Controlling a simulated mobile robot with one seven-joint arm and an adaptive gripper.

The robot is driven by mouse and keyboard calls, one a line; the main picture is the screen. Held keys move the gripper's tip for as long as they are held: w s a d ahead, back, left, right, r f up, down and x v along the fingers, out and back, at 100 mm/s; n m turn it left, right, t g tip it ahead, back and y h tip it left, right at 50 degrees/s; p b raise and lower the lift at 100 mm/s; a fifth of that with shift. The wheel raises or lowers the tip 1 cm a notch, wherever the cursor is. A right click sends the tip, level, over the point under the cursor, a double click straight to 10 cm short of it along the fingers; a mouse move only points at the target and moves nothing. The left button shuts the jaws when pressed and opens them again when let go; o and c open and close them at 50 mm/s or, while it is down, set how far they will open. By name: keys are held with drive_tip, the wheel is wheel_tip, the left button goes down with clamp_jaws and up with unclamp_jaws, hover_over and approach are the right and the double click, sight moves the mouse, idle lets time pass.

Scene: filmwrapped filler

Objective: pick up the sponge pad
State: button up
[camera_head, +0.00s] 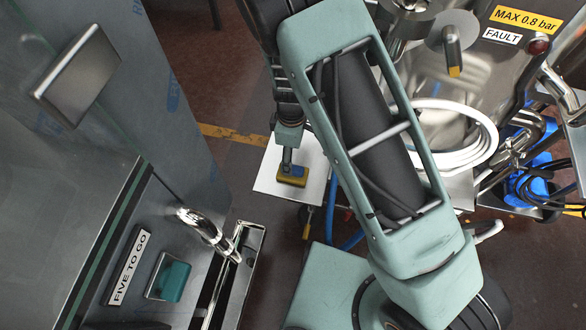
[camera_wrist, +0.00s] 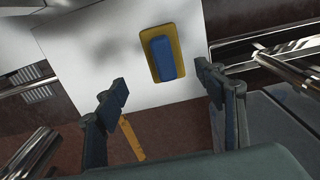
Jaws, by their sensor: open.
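The sponge pad (camera_head: 294,180) is a small yellow slab with a blue block on top. It lies on a white flat surface (camera_head: 314,193) in the head view. My gripper (camera_head: 287,163) hangs just above or beside it there; the gap is hard to judge. In the wrist view the sponge pad (camera_wrist: 178,40) lies whole beyond the fingertips, a little nearer the right finger. My gripper (camera_wrist: 161,83) is open with nothing between its fingers. The white surface (camera_wrist: 90,45) spreads around the pad.
A steel tap (camera_head: 205,230) and a grey cabinet (camera_head: 60,200) stand left. A steel vessel with a white hose (camera_head: 478,150) stands right. A teal block (camera_head: 170,277) sits on the cabinet front. Bare white surface lies left of the pad in the wrist view.

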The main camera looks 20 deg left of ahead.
drive_tip(key=f, duration=0.4)
drive_tip(key=f+b, duration=0.1)
drive_tip(key=f, duration=0.2)
drive_tip(key=shift+s+d+f, duration=0.1)
drive_tip(key=shift+s+d, duration=0.15)
drive_tip(key=shift+s, duration=0.1)
drive_tip(key=shift+c, duration=0.2)
drive_tip(key=c, duration=1.2)
wheel_tip(320, 180, up, 10)
drive_tip(key=shift+r+p, duration=0.1)
drive_tip(key=shift+p, duration=0.75)
drive_tip(key=o, duration=0.4)
drive_tip(key=shift+c, duration=1.4)
